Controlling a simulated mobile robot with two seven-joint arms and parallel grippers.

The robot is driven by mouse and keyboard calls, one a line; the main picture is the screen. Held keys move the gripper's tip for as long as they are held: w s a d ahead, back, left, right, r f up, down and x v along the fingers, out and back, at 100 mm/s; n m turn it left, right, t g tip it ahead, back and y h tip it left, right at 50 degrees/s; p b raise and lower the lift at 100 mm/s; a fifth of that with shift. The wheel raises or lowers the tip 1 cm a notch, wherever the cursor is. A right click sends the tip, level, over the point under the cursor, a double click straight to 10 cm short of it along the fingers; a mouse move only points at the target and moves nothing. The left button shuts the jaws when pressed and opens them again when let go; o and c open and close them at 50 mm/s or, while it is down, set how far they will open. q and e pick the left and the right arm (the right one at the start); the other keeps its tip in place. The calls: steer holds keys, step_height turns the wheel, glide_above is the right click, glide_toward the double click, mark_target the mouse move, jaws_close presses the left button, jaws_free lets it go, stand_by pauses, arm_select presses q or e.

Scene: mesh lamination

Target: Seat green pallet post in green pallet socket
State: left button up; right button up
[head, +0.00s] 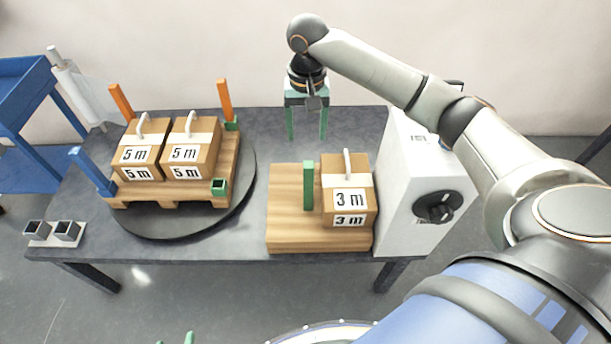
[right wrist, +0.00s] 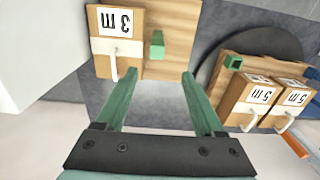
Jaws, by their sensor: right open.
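The green pallet post (head: 308,185) stands upright on the wooden board, left of the 3 m box; it also shows in the right wrist view (right wrist: 157,45). The green pallet socket (head: 219,187) is a square, open-topped holder at the pallet's front right corner, and shows in the right wrist view (right wrist: 234,62). My right gripper (head: 307,137) is open and empty behind the board, with its green fingers apart. In the right wrist view the post lies beyond the fingertips (right wrist: 158,76), not between them. Green tips at the head view's bottom edge (head: 189,338) look like my left gripper, mostly cut off.
The wooden pallet (head: 165,193) on a black turntable (head: 150,225) carries two 5 m boxes, with orange posts (head: 225,100) and a blue post (head: 92,170) at other corners. A 3 m box (head: 348,190) and a white machine (head: 410,190) stand right of the post.

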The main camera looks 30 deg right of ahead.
steer(key=b, duration=0.1)
glide_above(309, 164)
steer(key=f, duration=0.6)
steer(key=shift+w, duration=0.2)
steer(key=shift+a+f, duration=0.1)
steer(key=shift+f, duration=0.45)
steer(key=f, duration=0.2)
steer(key=f+b, duration=0.1)
steer(key=f, duration=0.1)
steer(key=shift+s+f, duration=0.2)
steer(key=shift+f, duration=0.3)
arm_select(q)
steer(key=shift+w+d+f, duration=0.15)
steer(key=shift+d+f, duration=0.4)
steer(key=shift+f, duration=0.1)
arm_select(e)
steer(key=c, duration=0.6)
arm_select(q)
steer(key=shift+f, duration=0.2)
arm_select(e)
jaws_close()
arm_select(q)
steer(key=shift+r, duration=0.1)
